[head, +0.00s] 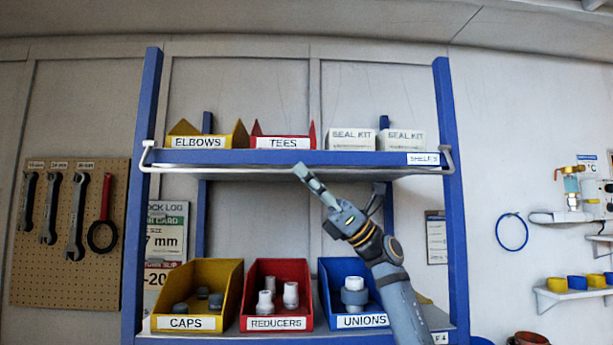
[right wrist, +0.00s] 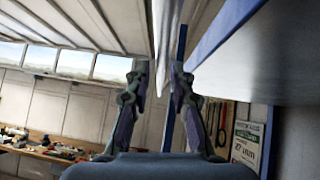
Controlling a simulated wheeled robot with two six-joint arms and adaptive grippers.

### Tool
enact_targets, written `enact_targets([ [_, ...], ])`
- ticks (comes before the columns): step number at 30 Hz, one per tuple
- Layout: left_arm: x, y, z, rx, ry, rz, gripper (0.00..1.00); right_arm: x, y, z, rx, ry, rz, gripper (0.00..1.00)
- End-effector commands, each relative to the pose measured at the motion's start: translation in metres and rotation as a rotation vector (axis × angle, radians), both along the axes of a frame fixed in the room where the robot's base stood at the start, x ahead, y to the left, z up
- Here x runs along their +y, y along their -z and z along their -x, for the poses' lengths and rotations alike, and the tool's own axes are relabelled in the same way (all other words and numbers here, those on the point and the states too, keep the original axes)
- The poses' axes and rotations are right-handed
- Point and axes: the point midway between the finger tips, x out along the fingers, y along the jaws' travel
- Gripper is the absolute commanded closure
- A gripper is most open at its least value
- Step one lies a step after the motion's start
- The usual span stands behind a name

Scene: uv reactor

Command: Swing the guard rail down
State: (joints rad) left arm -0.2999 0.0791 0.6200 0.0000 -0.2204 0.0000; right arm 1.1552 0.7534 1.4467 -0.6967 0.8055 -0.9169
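The guard rail (head: 230,171) is a thin grey bar with bent ends at the two blue posts. In the head view it runs across the front of the upper shelf, along the lower side of the blue shelf edge. My right gripper (head: 301,172) reaches up from the lower right, with its fingertips at the middle of the rail. In the right wrist view the grey bar (right wrist: 165,35) passes between the two fingers of the gripper (right wrist: 160,78). The fingers stand apart around it, and firm contact is not clear. My left gripper is out of view.
The upper shelf (head: 290,157) holds an elbows bin (head: 200,142), a tees bin (head: 283,142) and white seal kit boxes (head: 352,140). Caps, reducers and unions bins (head: 276,323) stand on the lower shelf. A pegboard (head: 70,250) with wrenches hangs at left.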

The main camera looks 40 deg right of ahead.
Motion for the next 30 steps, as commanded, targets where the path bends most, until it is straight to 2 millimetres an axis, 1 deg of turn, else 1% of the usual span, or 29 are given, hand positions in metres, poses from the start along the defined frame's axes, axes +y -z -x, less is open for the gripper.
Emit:
enact_targets([
  [1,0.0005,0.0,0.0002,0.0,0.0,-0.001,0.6,-0.0001,0.0,0.0001,0.0,0.0,0.0,0.89],
  [3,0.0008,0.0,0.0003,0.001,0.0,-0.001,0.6,-0.0001,0.0,0.0001,0.0,0.0,0.0,0.98],
  [4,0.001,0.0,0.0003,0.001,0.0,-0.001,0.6,-0.0001,0.0,0.0001,0.0,0.0,0.0,1.0],
  [30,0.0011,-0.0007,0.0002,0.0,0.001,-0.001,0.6,0.0006,-0.0012,0.0014,0.023,0.002,-0.012,1.0],
])
